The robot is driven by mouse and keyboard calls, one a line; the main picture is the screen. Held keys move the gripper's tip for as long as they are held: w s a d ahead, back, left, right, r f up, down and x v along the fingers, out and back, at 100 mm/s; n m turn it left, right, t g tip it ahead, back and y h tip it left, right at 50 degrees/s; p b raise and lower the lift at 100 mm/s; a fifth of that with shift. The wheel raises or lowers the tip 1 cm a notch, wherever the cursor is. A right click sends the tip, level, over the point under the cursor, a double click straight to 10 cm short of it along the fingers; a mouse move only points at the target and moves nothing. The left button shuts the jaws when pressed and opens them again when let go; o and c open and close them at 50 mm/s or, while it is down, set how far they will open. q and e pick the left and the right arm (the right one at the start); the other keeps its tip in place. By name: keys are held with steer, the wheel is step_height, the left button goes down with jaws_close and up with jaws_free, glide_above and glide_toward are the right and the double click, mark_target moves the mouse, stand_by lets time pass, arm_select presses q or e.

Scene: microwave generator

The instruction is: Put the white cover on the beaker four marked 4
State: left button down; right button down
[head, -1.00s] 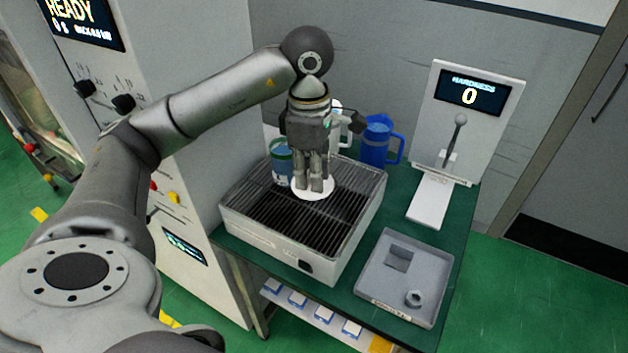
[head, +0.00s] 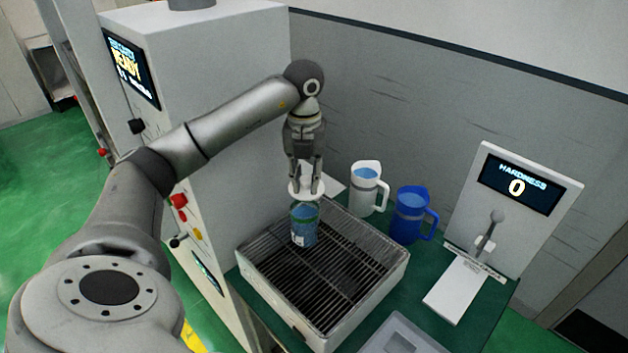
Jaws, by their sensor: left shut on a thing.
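My left gripper (head: 307,186) points down and is shut on the white cover (head: 296,188), a thin round disc. It holds the cover above a blue beaker with a green rim (head: 304,226), which stands on the black grate of the tray. In this view the cover's near edge is just above the beaker's rim; whether they touch I cannot tell. The beaker has a white label, too small to read. My right gripper is not in view.
The grated tray (head: 375,300) sits on a green table. A white jug (head: 367,188) and a blue jug (head: 409,215) stand behind it. A hardness tester (head: 520,215) is at the right, a grey tray (head: 405,338) at the front. A tall grey machine (head: 205,110) stands at the left.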

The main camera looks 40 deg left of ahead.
mark_target(304, 186)
arm_select(q)
steer(key=shift+w+a+n, duration=0.1)
steer(key=shift+a+n, duration=0.2)
steer(key=shift+n, duration=0.2)
steer(key=shift+s+a+f+b, duration=0.1)
steer(key=shift+s+f+b, duration=0.1)
steer(key=shift+f+b, duration=0.7)
steer(key=shift+f, duration=0.05)
steer(key=shift+w+f+b, duration=0.1)
steer(key=shift+f+b, duration=0.55)
steer(key=shift+f, duration=0.15)
steer(key=shift+f+b, duration=0.55)
steer(key=shift+f, duration=0.4)
steer(key=shift+f, duration=0.5)
steer(key=c, duration=1.2)
jaws_free()
